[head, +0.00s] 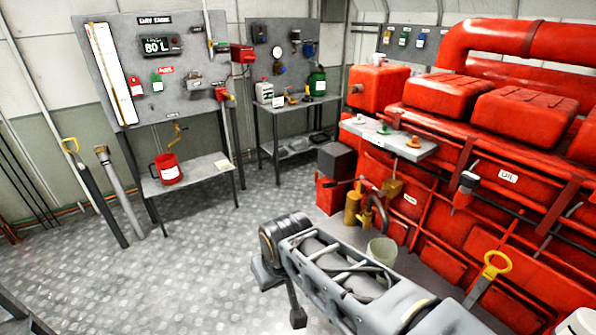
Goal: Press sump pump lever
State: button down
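A brass hand pump (365,208) with a thin curved handle stands at the foot of the red engine, right of centre. It looks like the sump pump, but which part is its lever I cannot tell for sure. A pale bucket (382,250) sits just in front of it, partly hidden by my arm. My grey arm reaches from the lower right to the centre. The dark end of my arm, with my gripper (283,275), is left of and nearer than the pump, apart from it. Its fingers are not clear enough to show open or shut.
The red engine (470,150) fills the right side. A yellow ring handle (497,264) stands near my arm. A small bench (205,178) holds a red can (168,168); another bench (300,104) is behind. The metal floor at left centre is clear.

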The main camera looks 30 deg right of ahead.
aim_at(334, 184)
jog(key=z, duration=0.2)
jog(key=i, duration=1.05)
jog(key=z, duration=0.6)
